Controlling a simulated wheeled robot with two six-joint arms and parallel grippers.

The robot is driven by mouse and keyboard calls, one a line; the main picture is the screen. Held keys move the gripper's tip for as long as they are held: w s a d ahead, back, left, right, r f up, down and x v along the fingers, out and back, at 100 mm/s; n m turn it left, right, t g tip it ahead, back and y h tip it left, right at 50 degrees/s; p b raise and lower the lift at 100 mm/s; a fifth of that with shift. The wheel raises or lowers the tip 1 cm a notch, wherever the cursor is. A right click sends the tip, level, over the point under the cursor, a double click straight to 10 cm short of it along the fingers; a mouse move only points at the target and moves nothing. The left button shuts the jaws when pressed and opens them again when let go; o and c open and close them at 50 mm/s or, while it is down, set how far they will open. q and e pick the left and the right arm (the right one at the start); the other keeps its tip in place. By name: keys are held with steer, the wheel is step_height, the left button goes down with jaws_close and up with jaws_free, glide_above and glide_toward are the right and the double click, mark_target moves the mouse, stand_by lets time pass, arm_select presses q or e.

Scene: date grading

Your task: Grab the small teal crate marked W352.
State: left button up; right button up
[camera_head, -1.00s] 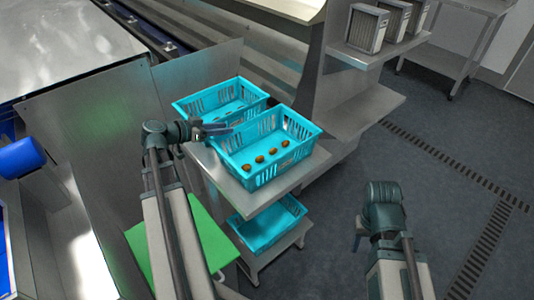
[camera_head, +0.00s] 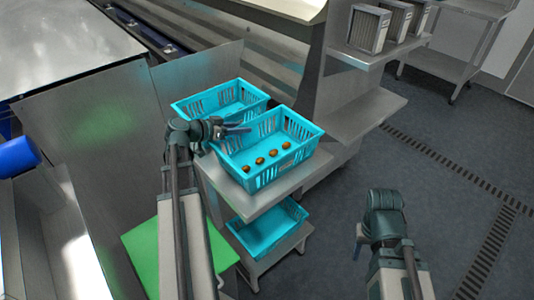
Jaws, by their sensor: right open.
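Three teal crates show in the head view, and no marking W352 is legible on any. The front crate (camera_head: 291,172) stands on the cart's upper shelf and holds several brown dates. The rear crate (camera_head: 205,92) stands behind it to the left, its near part hidden by my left gripper and the front crate. A third crate (camera_head: 268,235) is on the lower shelf. My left gripper (camera_head: 240,129) is at the front crate's left rim; whether it touches, and its jaw opening, cannot be told. My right gripper (camera_head: 359,240) is open and empty, right of the cart.
The steel cart shelf (camera_head: 250,210) has a bare front edge. A green board (camera_head: 142,243) lies beside the cart at lower left. A steel shelf unit (camera_head: 365,115) with grey boxes (camera_head: 369,28) stands behind right. The dark floor at right is clear.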

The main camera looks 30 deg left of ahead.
arm_select(q)
jaws_close()
stand_by(1.4)
